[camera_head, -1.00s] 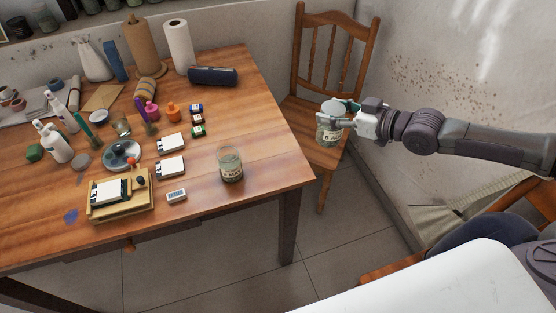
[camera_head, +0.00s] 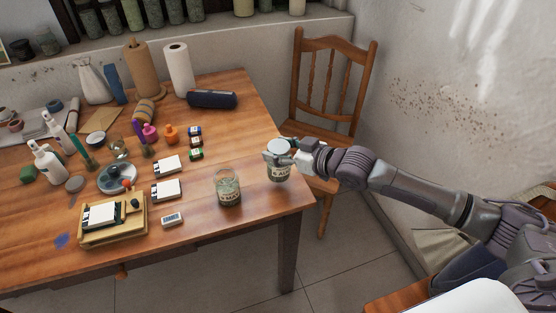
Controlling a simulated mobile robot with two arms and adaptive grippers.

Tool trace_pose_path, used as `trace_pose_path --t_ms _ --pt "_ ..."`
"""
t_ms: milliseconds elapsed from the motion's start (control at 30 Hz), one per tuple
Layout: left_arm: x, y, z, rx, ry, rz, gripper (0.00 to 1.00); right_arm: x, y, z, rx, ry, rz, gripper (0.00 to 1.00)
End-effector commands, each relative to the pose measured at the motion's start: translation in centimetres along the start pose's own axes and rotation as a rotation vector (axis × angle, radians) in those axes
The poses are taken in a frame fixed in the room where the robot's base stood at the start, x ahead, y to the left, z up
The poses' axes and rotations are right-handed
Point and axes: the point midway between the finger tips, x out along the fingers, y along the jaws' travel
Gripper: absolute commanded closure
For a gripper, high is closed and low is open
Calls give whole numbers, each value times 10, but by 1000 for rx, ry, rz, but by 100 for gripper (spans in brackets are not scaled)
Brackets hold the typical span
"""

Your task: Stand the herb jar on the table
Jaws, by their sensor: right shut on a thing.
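My right gripper (camera_head: 283,157) is shut on a glass herb jar (camera_head: 279,172) with a pale lid and a printed label. The jar is upright at the right edge of the wooden table (camera_head: 262,130). I cannot tell whether its base touches the tabletop. A second glass jar (camera_head: 228,189) with greenish contents stands on the table to the left of the held jar, apart from it. My left gripper is not in view.
A blue-black case (camera_head: 212,99) lies at the table's back right. White cards (camera_head: 166,190), small bottles and a wooden tray (camera_head: 138,230) stand further left. A wooden chair (camera_head: 331,90) is behind the table's right side. The tabletop right of the small bottles is clear.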

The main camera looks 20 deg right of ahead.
Motion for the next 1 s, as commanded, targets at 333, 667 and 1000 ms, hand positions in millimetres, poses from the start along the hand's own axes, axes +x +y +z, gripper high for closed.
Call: trace_pose_path --t_ms 333,667,1000 --pt "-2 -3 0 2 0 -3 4 13 -1 34 1 -1 0 100" --pt "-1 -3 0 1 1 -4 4 14 -1 40 -1 -1 0 34" --pt "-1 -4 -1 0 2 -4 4 14 -1 40 -1 -1 0 16"
